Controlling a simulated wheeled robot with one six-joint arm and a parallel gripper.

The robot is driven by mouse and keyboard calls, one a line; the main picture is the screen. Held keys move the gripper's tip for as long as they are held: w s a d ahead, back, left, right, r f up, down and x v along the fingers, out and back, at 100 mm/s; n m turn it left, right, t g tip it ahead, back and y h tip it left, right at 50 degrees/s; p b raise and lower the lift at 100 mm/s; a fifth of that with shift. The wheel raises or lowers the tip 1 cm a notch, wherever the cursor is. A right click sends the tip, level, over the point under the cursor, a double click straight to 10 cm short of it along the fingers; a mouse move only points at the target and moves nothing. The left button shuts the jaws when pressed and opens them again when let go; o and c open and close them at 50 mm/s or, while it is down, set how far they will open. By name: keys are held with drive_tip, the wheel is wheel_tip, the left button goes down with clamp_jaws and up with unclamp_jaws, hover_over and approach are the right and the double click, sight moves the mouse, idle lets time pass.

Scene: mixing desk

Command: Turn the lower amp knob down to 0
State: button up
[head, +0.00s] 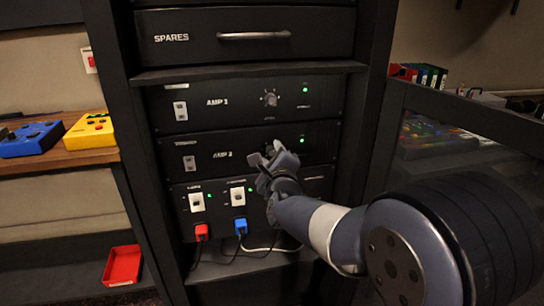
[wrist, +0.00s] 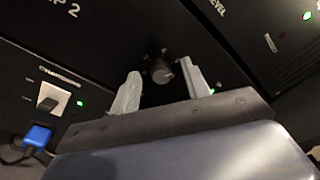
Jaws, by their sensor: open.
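The lower amp, AMP 2 (head: 205,157), is a black rack unit below AMP 1 (head: 200,105). Its round dark knob (wrist: 160,71) shows in the wrist view with a light pointer mark on its lower right side. In the head view my gripper covers most of the knob. My gripper (wrist: 160,88) is open, with one pale finger on each side of the knob. A gap shows between the knob and each finger. In the head view my gripper (head: 272,155) is in front of AMP 2's panel. The scale around the knob is not readable.
AMP 1's knob (head: 270,99) is just above. A power panel below has white switches (head: 197,202), a red plug (head: 202,232) and a blue plug (head: 241,227). A SPARES drawer (head: 245,35) is on top. A dark glass-fronted cabinet (head: 470,150) stands on the right.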

drive_tip(key=shift+c, duration=0.5)
clamp_jaws()
drive_tip(key=shift+f+n+b, duration=0.1)
drive_tip(key=shift+n+b, duration=0.2)
drive_tip(key=shift+b, duration=0.1)
